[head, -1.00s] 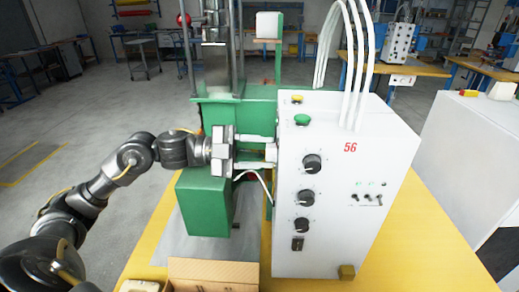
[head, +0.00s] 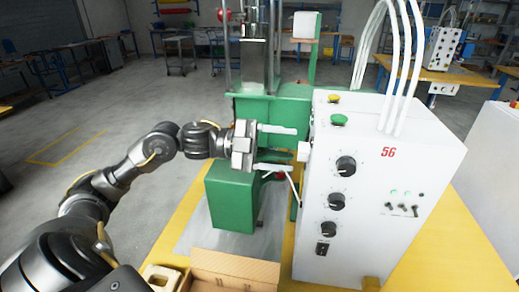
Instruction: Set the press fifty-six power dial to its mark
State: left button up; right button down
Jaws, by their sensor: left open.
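The white control box (head: 440,158) marked with a red 56 stands on the yellow table. Its front face carries a column of three black dials: upper (head: 346,166), middle (head: 337,201) and lower (head: 328,229). A small pale knob (head: 304,151) sticks out of the box's left side. Dial labels and marks are too small to read. My left gripper (head: 292,149) is open and empty, left of the box. Its two pale fingers point at the side knob, one higher and one lower, with their tips just short of it. My right gripper is not in view.
A green press (head: 232,202) stands behind and below my left gripper. Yellow (head: 334,99) and green (head: 338,120) buttons sit on the box top, with white hoses (head: 393,70) rising behind. An open cardboard box (head: 235,265) lies at the front table edge.

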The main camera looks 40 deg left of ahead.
pick_arm(q)
jog(key=b+v, duration=0.1)
jog(key=v, duration=0.1)
jog(key=b+v, duration=0.1)
jog(key=v, duration=0.3)
jog(key=shift+s+a+f+b, duration=0.2)
jog(key=shift+f+b, duration=0.1)
jog(key=shift+b, duration=0.1)
jog(key=shift+b+v, duration=0.4)
jog(key=shift+v, duration=0.45)
jog(key=shift+s+a+r, duration=0.1)
jog(key=shift+a+r, duration=0.15)
